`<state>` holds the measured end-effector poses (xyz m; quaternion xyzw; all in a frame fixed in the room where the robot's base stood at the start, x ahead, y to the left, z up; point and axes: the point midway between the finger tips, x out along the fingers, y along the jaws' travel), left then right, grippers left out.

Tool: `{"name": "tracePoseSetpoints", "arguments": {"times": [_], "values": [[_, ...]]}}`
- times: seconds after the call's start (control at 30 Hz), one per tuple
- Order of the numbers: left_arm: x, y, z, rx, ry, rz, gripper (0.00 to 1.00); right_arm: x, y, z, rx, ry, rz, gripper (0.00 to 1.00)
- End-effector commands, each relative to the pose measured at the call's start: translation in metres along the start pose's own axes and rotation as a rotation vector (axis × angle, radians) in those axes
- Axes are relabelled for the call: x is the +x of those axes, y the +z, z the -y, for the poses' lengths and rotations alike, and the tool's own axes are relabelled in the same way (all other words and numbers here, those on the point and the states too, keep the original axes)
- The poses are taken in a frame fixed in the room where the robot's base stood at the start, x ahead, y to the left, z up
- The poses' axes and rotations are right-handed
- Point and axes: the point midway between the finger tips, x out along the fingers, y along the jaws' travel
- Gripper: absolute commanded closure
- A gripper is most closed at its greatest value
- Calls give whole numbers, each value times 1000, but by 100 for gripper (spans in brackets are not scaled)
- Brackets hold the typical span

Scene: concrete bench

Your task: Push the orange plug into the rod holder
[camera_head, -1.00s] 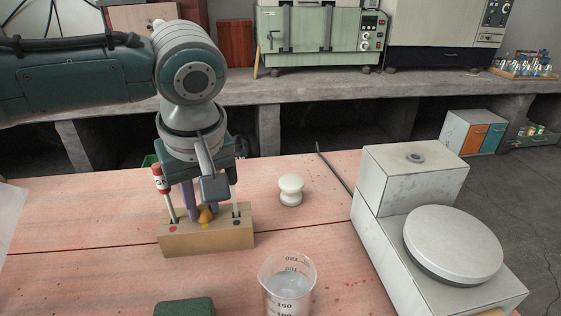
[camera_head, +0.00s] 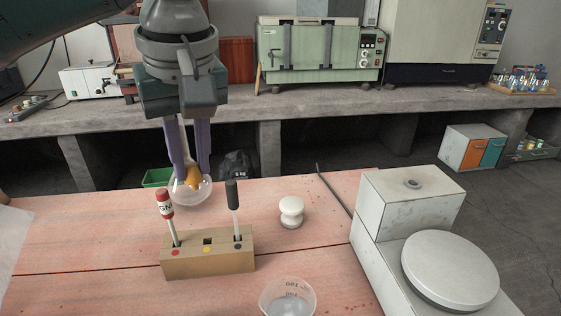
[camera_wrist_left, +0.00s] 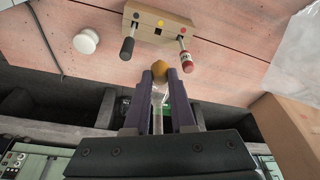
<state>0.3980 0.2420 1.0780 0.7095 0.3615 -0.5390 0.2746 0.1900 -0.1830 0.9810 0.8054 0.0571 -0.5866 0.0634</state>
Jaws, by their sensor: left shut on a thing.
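The orange plug (camera_head: 193,180) is held between the purple fingers of my left gripper (camera_head: 188,172), above and behind the rod holder. In the wrist view, the plug (camera_wrist_left: 159,70) shows at the fingertips (camera_wrist_left: 160,75). A clear round glass shape (camera_head: 186,197) surrounds or stands behind the plug; I cannot tell which. The wooden rod holder (camera_head: 210,261) stands on the bench. A red-topped rod (camera_head: 165,205) is in its left hole and a dark-handled rod (camera_head: 233,197) in its right. The middle hole, by a yellow dot, is empty. My right gripper is out of view.
A white knob-shaped object (camera_head: 291,212) stands right of the holder. A clear beaker (camera_head: 288,299) is at the front edge of the view. A grey balance-like machine (camera_head: 405,215) fills the right. The pink bench between holder and machine is mostly clear.

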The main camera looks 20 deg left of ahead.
Motion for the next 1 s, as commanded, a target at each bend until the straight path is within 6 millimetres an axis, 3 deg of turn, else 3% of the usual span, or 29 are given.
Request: {"name": "tracePoseSetpoints", "arguments": {"times": [0.13, 0.3, 1.0], "values": [[-41, -11, -1, -1, 5, -1, 100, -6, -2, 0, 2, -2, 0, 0], [-73, -21, 0, 1, 1, -3, 100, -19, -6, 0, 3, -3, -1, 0], [-106, -29, 0, 0, -1, 2, 100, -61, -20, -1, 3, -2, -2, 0]]}}
